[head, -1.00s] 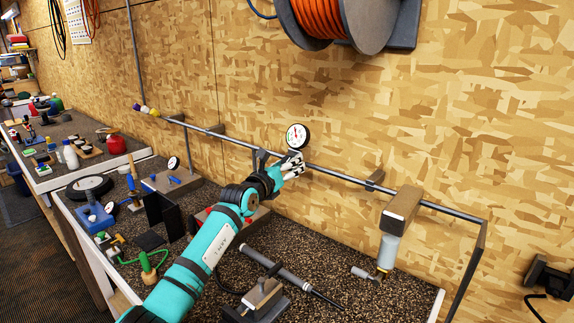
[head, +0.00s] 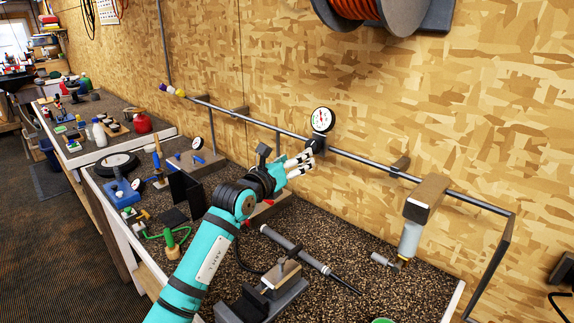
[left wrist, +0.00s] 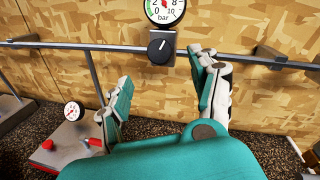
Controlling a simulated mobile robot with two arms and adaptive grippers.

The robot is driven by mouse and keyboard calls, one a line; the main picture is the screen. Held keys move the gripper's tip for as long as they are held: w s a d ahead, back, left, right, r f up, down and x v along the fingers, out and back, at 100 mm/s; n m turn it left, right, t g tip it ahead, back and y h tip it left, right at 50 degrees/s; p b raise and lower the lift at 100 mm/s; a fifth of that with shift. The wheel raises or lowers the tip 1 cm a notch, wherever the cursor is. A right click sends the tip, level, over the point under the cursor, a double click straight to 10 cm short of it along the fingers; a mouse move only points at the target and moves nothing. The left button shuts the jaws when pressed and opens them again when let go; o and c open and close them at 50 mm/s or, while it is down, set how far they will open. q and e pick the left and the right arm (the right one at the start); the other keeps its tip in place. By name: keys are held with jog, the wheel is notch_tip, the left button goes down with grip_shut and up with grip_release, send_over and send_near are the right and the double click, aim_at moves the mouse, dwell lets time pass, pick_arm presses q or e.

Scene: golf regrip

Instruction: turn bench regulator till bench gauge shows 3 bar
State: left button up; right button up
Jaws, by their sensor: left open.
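The bench gauge (head: 322,119) is a round white dial with a black rim, mounted at the pipe along the wall. In the left wrist view the gauge (left wrist: 165,9) is cut off at the top, so I cannot read its needle. The bench regulator (left wrist: 161,47) is a grey block with a black round knob bearing a white line, directly below the gauge. In the head view the regulator (head: 317,142) is small behind my fingertips. My left gripper (head: 310,160) is open and empty, just below and in front of the regulator. Its fingers (left wrist: 165,82) are spread either side, with the knob beyond them. My right gripper is out of view.
The grey pipe (head: 362,160) runs along the wall. A hanging tool with a tan head (head: 427,198) is at right. A small vise (head: 278,280) and a grey rod-like tool (head: 293,246) lie on the dark bench. A second dial (head: 197,143) stands further left.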

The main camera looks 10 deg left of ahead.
pick_arm(q)
jog(key=shift+v, duration=1.5)
jog(key=shift+s+d, duration=0.1)
jog(key=shift+c, duration=0.2)
